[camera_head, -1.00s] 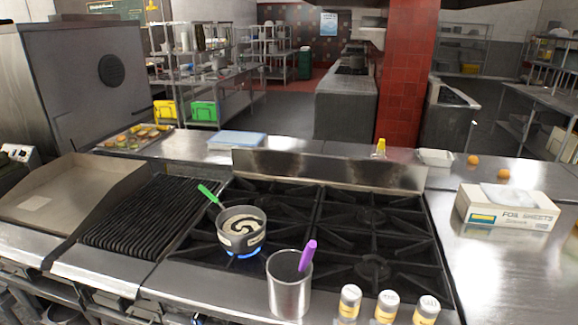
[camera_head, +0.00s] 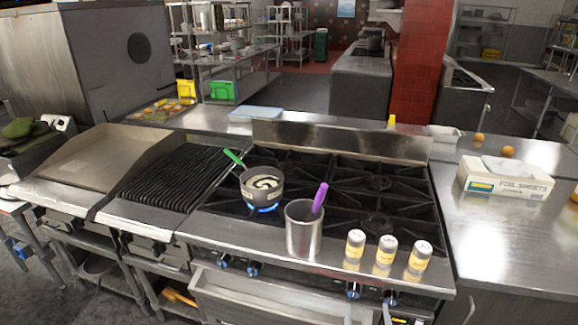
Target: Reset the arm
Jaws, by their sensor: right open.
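Only a small part of my right gripper (camera_head: 367,313) shows, at the bottom edge in front of the stove. Its fingertips are apart, with nothing seen between them. The rest of the right arm is out of frame. My left gripper is not in view. The stove (camera_head: 330,258) stands in front of me. A pot (camera_head: 262,194) with a swirled light liquid sits on a lit burner, with a green-handled utensil (camera_head: 234,158) in it. A metal canister (camera_head: 303,236) holding a purple-handled utensil (camera_head: 320,197) stands at the stove's front.
A grill (camera_head: 178,178) and griddle (camera_head: 95,160) lie left. Open floor shows at lower left.

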